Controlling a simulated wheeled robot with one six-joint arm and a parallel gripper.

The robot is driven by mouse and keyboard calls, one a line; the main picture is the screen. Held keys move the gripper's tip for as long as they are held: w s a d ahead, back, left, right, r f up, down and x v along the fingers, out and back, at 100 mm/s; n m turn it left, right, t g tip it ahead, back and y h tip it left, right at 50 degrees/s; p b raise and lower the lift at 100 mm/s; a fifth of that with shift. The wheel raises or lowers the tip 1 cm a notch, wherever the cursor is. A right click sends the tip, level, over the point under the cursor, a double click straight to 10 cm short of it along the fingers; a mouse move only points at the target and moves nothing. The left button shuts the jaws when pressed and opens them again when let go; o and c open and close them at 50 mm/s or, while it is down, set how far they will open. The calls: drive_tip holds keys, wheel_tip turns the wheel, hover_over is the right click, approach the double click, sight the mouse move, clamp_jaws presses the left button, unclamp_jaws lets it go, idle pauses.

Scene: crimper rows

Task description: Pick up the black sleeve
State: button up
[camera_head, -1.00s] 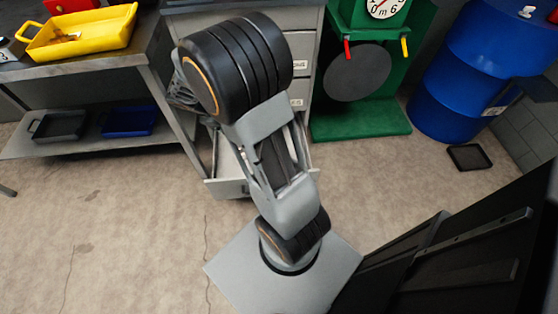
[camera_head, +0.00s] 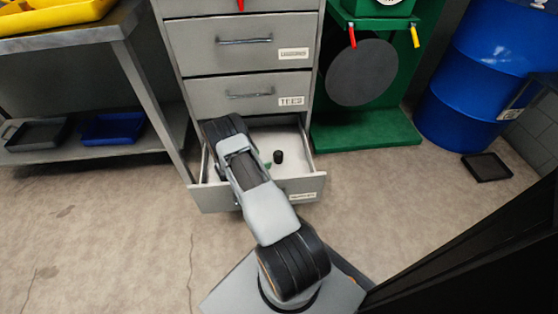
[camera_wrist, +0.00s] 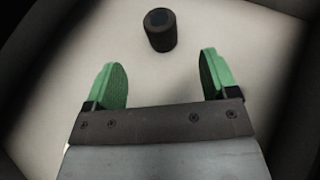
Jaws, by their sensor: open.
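The black sleeve (camera_head: 278,156) is a small black cylinder standing in the open bottom drawer (camera_head: 306,165) of the grey cabinet. In the wrist view the sleeve (camera_wrist: 160,30) stands upright on the pale drawer floor, beyond the fingertips and about midway between them. My gripper (camera_wrist: 159,75) is open, with two green finger pads and nothing between them. In the head view my arm reaches down into the drawer, and a bit of green finger (camera_head: 267,164) shows just left of the sleeve. The arm hides the drawer's left part.
Closed drawers (camera_head: 246,45) with handles are above the open one. A grey shelf bench (camera_head: 80,153) stands at the left with a blue tray (camera_head: 113,128). A green stand (camera_head: 372,138), a blue drum (camera_head: 466,85) and a black tray (camera_head: 487,167) are at the right. A dark panel (camera_head: 480,250) fills the lower right.

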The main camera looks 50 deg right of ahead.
sight(275, 155)
drive_tip(key=b+x, duration=0.3)
drive_tip(key=x, duration=0.7)
drive_tip(key=c, duration=1)
